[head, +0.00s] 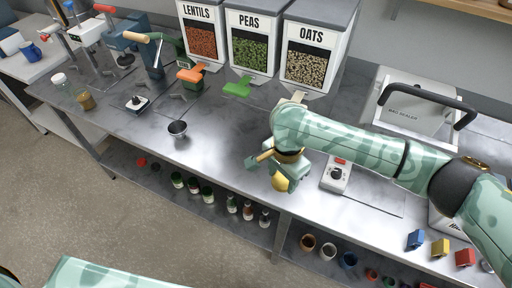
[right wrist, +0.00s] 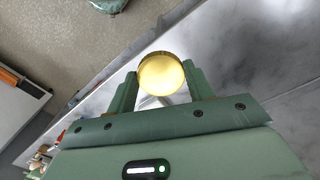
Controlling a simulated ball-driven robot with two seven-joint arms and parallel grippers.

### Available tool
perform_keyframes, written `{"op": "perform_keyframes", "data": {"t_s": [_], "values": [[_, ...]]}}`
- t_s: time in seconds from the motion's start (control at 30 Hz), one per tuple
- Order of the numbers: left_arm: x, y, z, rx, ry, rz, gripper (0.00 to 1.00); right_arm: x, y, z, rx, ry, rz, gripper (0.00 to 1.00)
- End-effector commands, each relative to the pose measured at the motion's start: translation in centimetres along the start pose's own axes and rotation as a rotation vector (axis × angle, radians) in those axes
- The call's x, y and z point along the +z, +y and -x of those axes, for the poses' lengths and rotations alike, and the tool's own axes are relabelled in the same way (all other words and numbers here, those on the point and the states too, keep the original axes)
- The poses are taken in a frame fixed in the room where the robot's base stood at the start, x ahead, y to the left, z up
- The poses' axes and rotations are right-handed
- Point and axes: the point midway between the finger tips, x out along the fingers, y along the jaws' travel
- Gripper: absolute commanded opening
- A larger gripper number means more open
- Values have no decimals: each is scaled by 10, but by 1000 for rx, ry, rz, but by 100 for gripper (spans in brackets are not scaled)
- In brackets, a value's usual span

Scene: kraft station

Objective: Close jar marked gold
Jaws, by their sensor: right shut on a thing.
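My right gripper (head: 266,163) is shut on a round gold lid (head: 281,183), over the front part of the steel bench. In the right wrist view the gold lid (right wrist: 161,74) shows as a shiny disc between the two fingertips (right wrist: 163,88). Whether a jar is under the lid is hidden. No gold mark can be read on either. My left gripper is out of view.
A small metal cup (head: 177,130) stands left of the right gripper. A white control box (head: 336,175) stands close on its right. Lentil, pea and oat dispensers (head: 318,50) line the back, and a bag sealer (head: 412,110) stands at the right. The bench front between cup and gripper is clear.

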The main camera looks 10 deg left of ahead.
Motion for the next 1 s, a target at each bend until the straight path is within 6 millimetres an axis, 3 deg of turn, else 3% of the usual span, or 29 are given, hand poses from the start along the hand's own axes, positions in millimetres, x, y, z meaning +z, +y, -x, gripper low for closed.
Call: {"op": "perform_keyframes", "data": {"t_s": [0.17, 0.3, 0.4, 0.53, 0.7, 0.93, 0.97, 1.0], "values": [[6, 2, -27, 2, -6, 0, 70, -25, 46, -40, 1, -5, 133, 27], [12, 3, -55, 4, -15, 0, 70, -47, 108, -77, -1, -6, 327, 27], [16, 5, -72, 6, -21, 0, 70, -56, 152, -95, 0, -6, 465, 27], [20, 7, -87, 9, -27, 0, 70, -59, 196, -106, 1, -4, 609, 27], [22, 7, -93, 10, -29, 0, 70, -59, 220, -108, 2, -2, 699, 27], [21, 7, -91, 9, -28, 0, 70, -59, 221, -105, 1, -1, 706, 27], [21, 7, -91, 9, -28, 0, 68, -59, 221, -105, 1, -1, 706, 27], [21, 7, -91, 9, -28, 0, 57, -59, 221, -106, 1, -1, 706, 27]]}}
